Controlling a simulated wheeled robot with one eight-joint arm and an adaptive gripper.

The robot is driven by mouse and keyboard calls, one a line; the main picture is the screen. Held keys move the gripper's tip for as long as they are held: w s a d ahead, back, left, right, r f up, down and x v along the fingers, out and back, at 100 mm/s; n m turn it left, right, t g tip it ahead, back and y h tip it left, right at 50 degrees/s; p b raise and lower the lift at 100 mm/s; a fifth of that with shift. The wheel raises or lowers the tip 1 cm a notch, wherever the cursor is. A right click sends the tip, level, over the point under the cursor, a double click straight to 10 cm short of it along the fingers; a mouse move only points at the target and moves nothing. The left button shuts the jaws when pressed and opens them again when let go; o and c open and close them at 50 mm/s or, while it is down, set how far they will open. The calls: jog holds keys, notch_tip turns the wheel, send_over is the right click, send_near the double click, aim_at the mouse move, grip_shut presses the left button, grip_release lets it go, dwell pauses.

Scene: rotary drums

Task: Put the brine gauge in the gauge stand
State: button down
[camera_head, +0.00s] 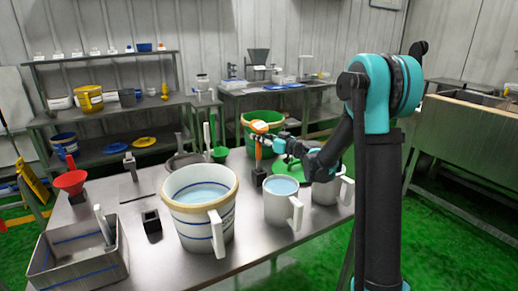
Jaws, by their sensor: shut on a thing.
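My gripper (268,138) is over the far middle of the metal table, shut on an orange item that I take for the brine gauge (258,151). Its orange shaft hangs upright and its wider, pale-and-orange head shows above the fingers. A small black block (259,175), which may be the gauge stand, is directly below the shaft. I cannot tell whether the shaft's lower end is in the block or just above it. A similar black block with an opening (151,222) stands left of the large bucket; the pictures do not settle which one is the stand.
A large cream bucket of liquid (199,214) stands in front, with a white mug (283,207) and another mug (326,192) right of it. A grey bin (78,262) and a red funnel (71,183) are at left. A green bucket (248,128) is behind my gripper.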

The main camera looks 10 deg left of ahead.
aim_at(259, 146)
jog(key=shift+f, duration=2.55)
jog(key=c, duration=1.3)
grip_release()
jog(key=shift+c, duration=0.2)
jog(key=v, duration=1.2)
